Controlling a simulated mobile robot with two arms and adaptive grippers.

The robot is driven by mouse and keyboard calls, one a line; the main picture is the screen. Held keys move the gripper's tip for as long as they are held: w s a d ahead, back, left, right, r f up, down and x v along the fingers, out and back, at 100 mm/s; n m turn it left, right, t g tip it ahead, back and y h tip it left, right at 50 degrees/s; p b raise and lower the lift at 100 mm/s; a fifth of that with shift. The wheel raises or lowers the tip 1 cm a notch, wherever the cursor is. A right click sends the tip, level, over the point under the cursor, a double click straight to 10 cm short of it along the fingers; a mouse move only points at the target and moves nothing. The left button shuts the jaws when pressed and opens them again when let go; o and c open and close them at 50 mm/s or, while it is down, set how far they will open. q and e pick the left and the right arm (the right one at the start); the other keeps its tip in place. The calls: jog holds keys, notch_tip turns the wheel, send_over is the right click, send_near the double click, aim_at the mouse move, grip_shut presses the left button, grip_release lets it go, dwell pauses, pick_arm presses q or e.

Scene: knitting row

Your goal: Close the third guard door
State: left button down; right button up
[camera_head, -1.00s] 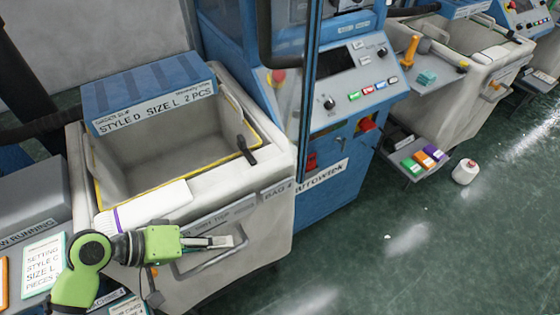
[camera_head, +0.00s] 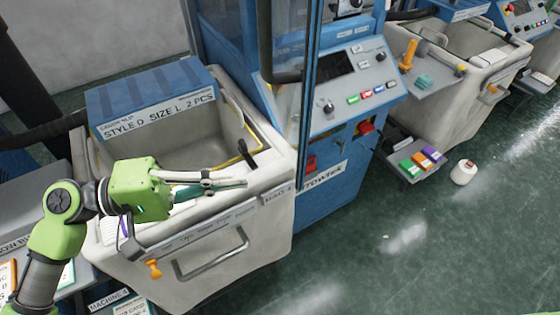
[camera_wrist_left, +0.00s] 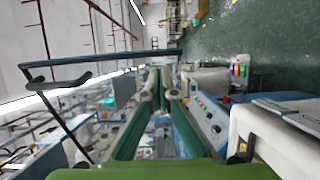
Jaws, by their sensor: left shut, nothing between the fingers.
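A guard door (camera_head: 307,120) with a dark frame stands swung out, nearly edge-on, in front of the blue machine in the head view. Its black handle (camera_head: 283,76) is on its left side. I cannot tell from the frames whether it is the third. In the left wrist view a dark frame bar (camera_wrist_left: 110,57) crosses beyond the fingers. My left gripper (camera_head: 243,184) is shut and empty above the front rim of the white bin, left of the door and apart from it. Its fingers also show in the left wrist view (camera_wrist_left: 159,82). My right gripper is out of view.
The white bin (camera_head: 270,225) has a metal pull handle (camera_head: 212,258) and a blue sign box (camera_head: 150,98). A control panel (camera_head: 360,85) stands behind the door. A small shelf (camera_head: 402,168) with coloured boxes juts out; a yarn cone (camera_head: 463,172) is on the floor.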

aim_at(298, 169)
pick_arm(q)
jog(key=d+p, duration=0.1)
jog(key=d, duration=0.1)
jog(key=d+p, duration=0.1)
jog(key=d, duration=0.1)
jog(key=w+d+p, duration=0.1)
jog(key=d, duration=0.1)
jog(key=shift+d+r, duration=0.25)
jog(key=shift+w+d+f, duration=0.1)
jog(key=shift+d+f, duration=0.15)
jog(key=shift+d, duration=0.45)
jog(key=shift+w+d, duration=0.1)
